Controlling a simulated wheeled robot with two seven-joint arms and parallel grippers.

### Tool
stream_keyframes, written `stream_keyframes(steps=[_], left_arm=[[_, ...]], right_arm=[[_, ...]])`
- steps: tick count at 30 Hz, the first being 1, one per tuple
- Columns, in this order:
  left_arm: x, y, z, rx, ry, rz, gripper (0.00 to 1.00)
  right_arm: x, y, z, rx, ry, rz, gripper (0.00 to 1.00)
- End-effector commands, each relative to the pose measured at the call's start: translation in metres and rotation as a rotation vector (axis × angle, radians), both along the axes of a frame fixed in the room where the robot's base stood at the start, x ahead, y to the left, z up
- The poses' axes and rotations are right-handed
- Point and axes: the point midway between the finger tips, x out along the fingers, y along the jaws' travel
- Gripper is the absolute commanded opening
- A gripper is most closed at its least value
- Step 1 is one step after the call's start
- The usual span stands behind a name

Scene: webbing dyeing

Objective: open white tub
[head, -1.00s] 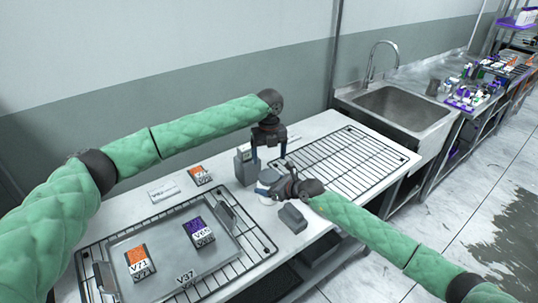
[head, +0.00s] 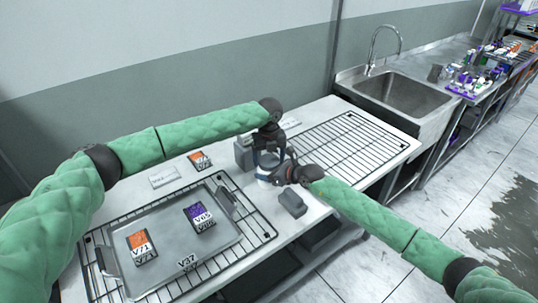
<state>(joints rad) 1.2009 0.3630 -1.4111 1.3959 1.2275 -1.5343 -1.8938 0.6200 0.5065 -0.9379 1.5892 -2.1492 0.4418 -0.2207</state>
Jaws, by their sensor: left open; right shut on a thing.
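The white tub (head: 263,177) stands on the white table in the middle of the head view, partly hidden by both grippers. My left gripper (head: 268,162) points down right over the tub's top, its jaws open around the upper part; I cannot tell whether they touch it. My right gripper (head: 277,176) comes in from the right at the tub's side and is shut on the tub. The lid is mostly hidden behind the fingers.
A grey box (head: 244,154) stands close behind left of the tub, and a dark grey block (head: 292,202) lies in front right. A metal tray (head: 165,262) with orange and purple labelled packets sits on a rack at left. An empty wire rack (head: 350,150) and sink (head: 405,98) are at right.

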Motion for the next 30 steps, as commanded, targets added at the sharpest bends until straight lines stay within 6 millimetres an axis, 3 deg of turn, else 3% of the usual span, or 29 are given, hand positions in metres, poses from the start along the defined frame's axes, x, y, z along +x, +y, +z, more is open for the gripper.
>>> stream_keyframes(steps=[5,10,19,30], left_arm=[[-0.0001,0.0,0.0001,0.0,0.0,0.0,0.76],[-0.0002,0.0,0.0001,0.0,0.0,0.0,0.43],[-0.0011,-0.0005,-0.0011,-0.001,0.003,0.098,0.42],[-0.0015,-0.0008,-0.0007,0.0,0.002,0.643,0.42]], right_arm=[[0.0003,0.0001,0.0009,0.001,-0.001,0.0,0.12],[0.0003,0.0001,0.0009,0.001,-0.001,0.0,0.12],[0.0004,-0.0002,0.0007,0.001,-0.001,-0.001,0.12],[0.0005,-0.0003,0.0007,0.001,-0.001,-0.001,0.12]])
